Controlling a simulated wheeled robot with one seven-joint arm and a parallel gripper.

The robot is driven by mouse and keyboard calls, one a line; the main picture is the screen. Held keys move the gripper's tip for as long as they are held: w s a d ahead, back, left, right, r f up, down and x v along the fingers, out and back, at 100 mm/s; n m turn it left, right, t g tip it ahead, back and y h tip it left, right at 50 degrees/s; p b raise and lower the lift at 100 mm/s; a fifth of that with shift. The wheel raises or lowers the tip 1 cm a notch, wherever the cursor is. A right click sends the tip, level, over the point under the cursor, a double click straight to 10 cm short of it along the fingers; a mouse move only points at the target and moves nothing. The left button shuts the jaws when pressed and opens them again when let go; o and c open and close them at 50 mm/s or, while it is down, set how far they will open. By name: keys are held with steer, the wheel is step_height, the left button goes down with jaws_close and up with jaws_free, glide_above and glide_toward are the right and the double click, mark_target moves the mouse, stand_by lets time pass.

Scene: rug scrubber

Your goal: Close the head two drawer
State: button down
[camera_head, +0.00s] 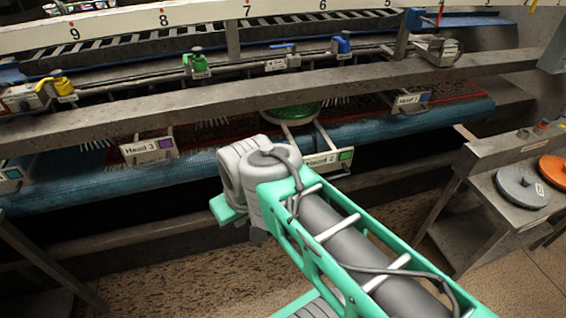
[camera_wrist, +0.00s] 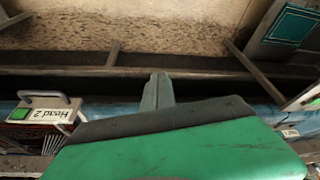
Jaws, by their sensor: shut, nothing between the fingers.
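The head two drawer, labelled "Head 2" (camera_head: 322,160), has a green square on its front plate. It is pulled out, with its rails and a green round brush (camera_head: 291,112) showing behind the plate. My arm partly covers it. In the wrist view its label and handle (camera_wrist: 43,113) are at the left edge. My gripper (camera_wrist: 158,80) is shut and empty in the middle of the wrist view. It is to the right of the drawer front there and apart from it. In the head view the fingertips are hidden behind my arm.
The Head 3 drawer front (camera_head: 148,150) is to the left and the Head 1 front (camera_head: 408,102) to the right. A blue mesh roller (camera_head: 80,185) runs along the machine below a long metal beam (camera_head: 270,92). A metal table (camera_head: 497,205) with round discs stands at right.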

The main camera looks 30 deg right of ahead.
steer(key=w+d+n+t+y+b, duration=0.15)
steer(key=d+n, duration=0.25)
steer(key=d, duration=0.4)
steer(key=w+d+n+g+y, duration=0.1)
steer(key=w+d+n, duration=0.25)
steer(key=d, duration=0.45)
steer(key=s+d+r+n+t+b, duration=0.1)
steer(key=s+d+n, duration=0.2)
steer(key=d, duration=0.2)
steer(key=s+d+r+n+t, duration=0.1)
steer(key=s+d+n+t, duration=0.1)
steer(key=s+d+n, duration=0.3)
steer(key=w+f+m+p, duration=0.1)
steer(key=w+f+m, duration=0.1)
steer(key=w+f, duration=0.6)
steer(key=shift+w+a+f+p, duration=0.15)
steer(key=shift+w+a+p, duration=0.2)
steer(key=shift+w, duration=1)
steer(key=shift+g, duration=0.25)
